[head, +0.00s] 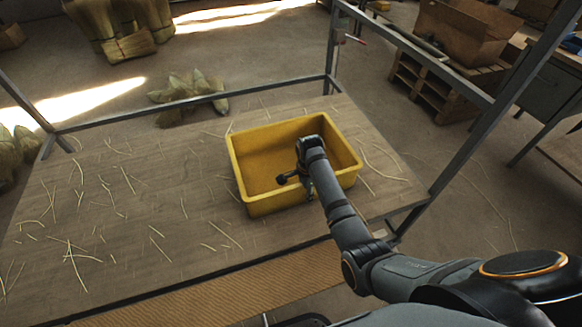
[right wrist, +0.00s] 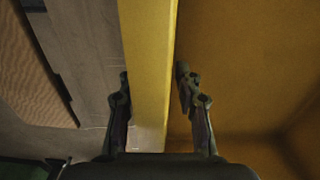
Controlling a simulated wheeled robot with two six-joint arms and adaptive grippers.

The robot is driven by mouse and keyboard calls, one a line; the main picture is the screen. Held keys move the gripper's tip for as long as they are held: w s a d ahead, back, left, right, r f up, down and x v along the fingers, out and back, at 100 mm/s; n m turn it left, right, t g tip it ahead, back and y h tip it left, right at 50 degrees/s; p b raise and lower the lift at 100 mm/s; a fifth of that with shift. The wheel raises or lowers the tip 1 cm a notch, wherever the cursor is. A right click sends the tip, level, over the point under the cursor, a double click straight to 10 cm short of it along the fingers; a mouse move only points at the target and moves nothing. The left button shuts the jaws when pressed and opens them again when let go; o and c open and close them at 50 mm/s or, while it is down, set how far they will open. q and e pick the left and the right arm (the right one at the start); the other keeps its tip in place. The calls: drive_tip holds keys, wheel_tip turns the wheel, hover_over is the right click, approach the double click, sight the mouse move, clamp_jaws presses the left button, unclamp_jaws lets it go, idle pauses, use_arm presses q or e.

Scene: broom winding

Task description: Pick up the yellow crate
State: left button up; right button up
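The yellow crate (head: 250,160) stands upright and empty on the wooden tabletop, right of its middle. My right gripper (head: 296,185) is over the crate's near side, pointing down. In the right wrist view, the crate's yellow wall (right wrist: 148,65) runs between the two fingers of the right gripper (right wrist: 155,88). One finger is outside the wall and the other is inside the crate. The fingers are apart, with a small gap showing between the inner finger and the wall. My left gripper is not in view.
The tabletop (head: 130,220) is strewn with loose straws, with free room left of the crate. A grey metal frame (head: 195,107) runs around the table. Straw bundles (head: 188,90) lie on the floor behind it. A cardboard box (head: 465,30) on pallets stands at the back right.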

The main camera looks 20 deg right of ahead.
drive_tip(key=shift+f, duration=0.25)
clamp_jaws()
drive_tip(key=shift+r, duration=0.15)
idle(0.4)
